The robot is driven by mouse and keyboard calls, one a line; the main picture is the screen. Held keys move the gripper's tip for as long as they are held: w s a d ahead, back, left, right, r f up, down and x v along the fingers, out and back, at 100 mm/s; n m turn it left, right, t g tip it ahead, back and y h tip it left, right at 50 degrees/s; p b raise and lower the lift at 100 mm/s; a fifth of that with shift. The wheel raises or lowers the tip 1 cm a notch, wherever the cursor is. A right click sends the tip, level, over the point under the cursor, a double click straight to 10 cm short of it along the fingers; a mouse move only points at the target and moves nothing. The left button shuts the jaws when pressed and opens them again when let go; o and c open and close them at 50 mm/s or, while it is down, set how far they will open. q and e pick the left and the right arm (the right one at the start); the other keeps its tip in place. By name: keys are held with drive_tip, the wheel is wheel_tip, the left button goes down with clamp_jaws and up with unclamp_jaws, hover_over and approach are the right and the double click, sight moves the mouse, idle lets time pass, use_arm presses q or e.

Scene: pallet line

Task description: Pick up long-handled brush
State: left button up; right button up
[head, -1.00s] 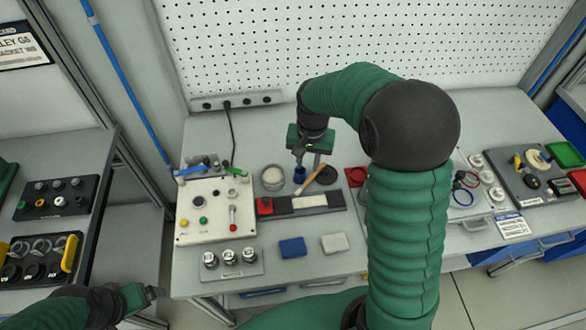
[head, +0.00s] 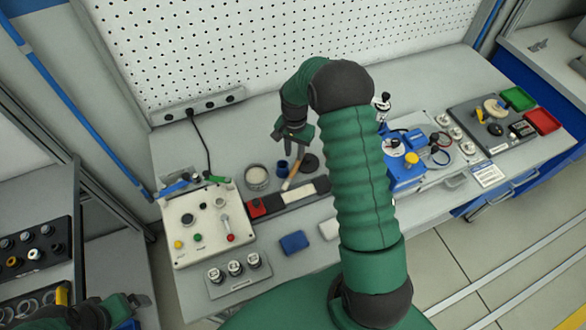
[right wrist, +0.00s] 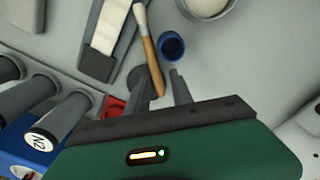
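The long-handled brush (head: 291,176) has a wooden handle and a pale tip. It lies tilted, its handle end by a round dark rest, next to a small blue cup (head: 283,167). I see no grip on the brush. My left gripper (head: 142,300) is at the lower left, away from the brush; its finger gap is unclear.
A white button panel (head: 208,235) stands left of the brush. A round dish (head: 257,178) is behind the grey tray strip (head: 290,198). A blue block (head: 294,242) lies in front. A blue device (head: 405,172) stands right of my right arm.

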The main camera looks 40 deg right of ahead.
sight(296, 164)
drive_tip(key=shift+s+a+f+p, duration=0.25)
drive_tip(key=shift+f+p, duration=0.1)
drive_tip(key=shift+f, duration=0.25)
drive_tip(key=shift+s+a+f+p, duration=0.15)
drive_tip(key=shift+s+f+p, duration=0.15)
drive_tip(key=shift+f, duration=0.25)
drive_tip(key=shift+s+d+f, duration=0.1)
drive_tip(key=shift+d+f, duration=0.1)
drive_tip(key=shift+f, duration=0.9)
drive_tip(key=shift+d+f, duration=0.3)
drive_tip(key=shift+d, duration=0.15)
drive_tip(key=shift+w, duration=0.2)
drive_tip(key=shift+c, duration=0.8)
drive_tip(key=shift+a+r, duration=0.15)
drive_tip(key=shift+a, duration=0.1)
clamp_jaws()
use_arm(q)
drive_tip(key=shift+s+a+r, duration=0.15)
drive_tip(key=shift+a+r, duration=0.1)
drive_tip(key=shift+r, duration=0.5)
use_arm(e)
drive_tip(key=shift+a, duration=0.15)
